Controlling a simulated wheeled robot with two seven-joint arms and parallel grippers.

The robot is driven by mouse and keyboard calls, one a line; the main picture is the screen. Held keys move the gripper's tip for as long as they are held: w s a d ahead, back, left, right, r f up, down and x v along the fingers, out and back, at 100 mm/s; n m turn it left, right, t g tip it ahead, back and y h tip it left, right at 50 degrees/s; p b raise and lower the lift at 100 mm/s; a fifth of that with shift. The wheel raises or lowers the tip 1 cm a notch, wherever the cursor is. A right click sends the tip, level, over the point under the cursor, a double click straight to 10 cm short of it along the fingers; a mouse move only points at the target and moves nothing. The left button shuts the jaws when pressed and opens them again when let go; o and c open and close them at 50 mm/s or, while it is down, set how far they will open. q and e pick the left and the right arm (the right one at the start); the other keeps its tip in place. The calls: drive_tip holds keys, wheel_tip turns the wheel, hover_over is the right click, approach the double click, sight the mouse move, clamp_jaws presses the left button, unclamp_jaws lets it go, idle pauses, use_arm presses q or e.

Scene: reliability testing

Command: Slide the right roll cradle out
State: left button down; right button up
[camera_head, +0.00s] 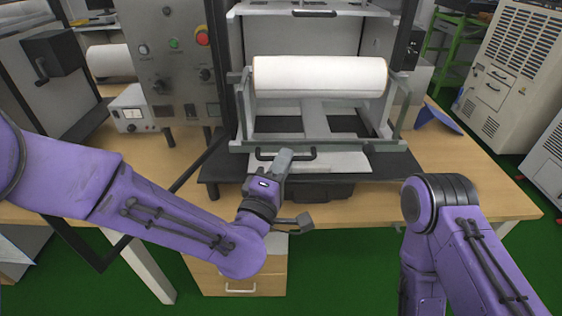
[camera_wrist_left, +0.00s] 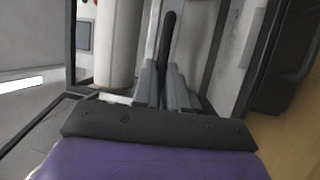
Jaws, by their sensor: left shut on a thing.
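The right roll cradle (camera_head: 397,147) is a grey metal frame in the middle of the head view. It bears a white roll (camera_head: 320,75), which also shows in the left wrist view (camera_wrist_left: 118,45). A black bar handle (camera_head: 300,153) is on the cradle's front; it stands between the fingers in the left wrist view (camera_wrist_left: 167,35).
The cradle stands over a dark base plate (camera_head: 225,170) on a wooden table (camera_head: 460,180). A control panel with a red button (camera_head: 202,36) is to the left. Another white roll (camera_head: 110,61) is further left. A drawer unit (camera_head: 235,275) stands below the table's front edge.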

use_arm(q)
drive_tip(key=c, duration=1.2)
unclamp_jaws()
drive_tip(key=shift+w+d, duration=0.1)
drive_tip(key=p+v, duration=0.2)
drive_tip(key=v, duration=0.8)
drive_tip(key=shift+s+p, duration=0.3)
drive_tip(key=shift+p, duration=0.05)
drive_tip(key=shift+a, duration=0.25)
drive_tip(key=shift+d, duration=0.1)
